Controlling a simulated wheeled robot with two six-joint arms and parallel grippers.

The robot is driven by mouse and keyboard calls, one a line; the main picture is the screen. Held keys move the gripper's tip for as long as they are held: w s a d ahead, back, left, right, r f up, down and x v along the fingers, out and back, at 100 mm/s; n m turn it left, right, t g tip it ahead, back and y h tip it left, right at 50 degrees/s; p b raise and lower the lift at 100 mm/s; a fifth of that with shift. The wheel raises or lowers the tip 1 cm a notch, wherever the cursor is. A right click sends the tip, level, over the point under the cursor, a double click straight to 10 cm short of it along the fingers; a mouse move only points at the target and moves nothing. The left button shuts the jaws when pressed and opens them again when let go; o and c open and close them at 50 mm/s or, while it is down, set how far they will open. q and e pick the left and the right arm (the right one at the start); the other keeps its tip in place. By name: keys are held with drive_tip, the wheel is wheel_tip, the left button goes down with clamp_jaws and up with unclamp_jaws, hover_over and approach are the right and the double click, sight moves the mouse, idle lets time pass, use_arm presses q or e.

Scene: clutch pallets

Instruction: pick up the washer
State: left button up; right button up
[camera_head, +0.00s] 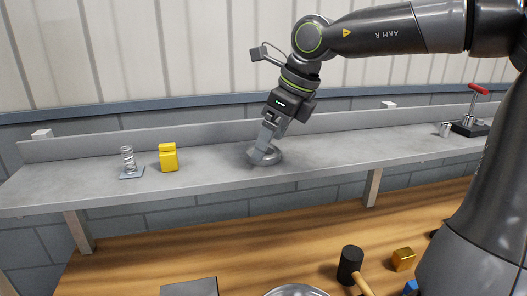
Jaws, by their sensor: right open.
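A grey, round, flat ring that looks like the washer (274,159) lies on the grey shelf (215,172), near its middle. My right gripper (263,148) points down at it from above, with its fingertips at the ring. The gripper is open, and its fingers hide part of the ring. I cannot tell whether the fingers touch it. My left gripper is not in view.
A spring on a small plate (129,163) and a yellow block (168,157) stand left on the shelf. A red-handled clamp (470,123) and a small metal cylinder (445,129) stand far right. Below, a wooden bench (215,252) holds a mallet (350,265) and a golden block (403,259).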

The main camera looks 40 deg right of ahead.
drive_tip(key=shift+x, duration=0.9)
drive_tip(key=c, duration=1.2)
drive_tip(key=shift+r, duration=0.15)
drive_tip(key=shift+c, duration=0.2)
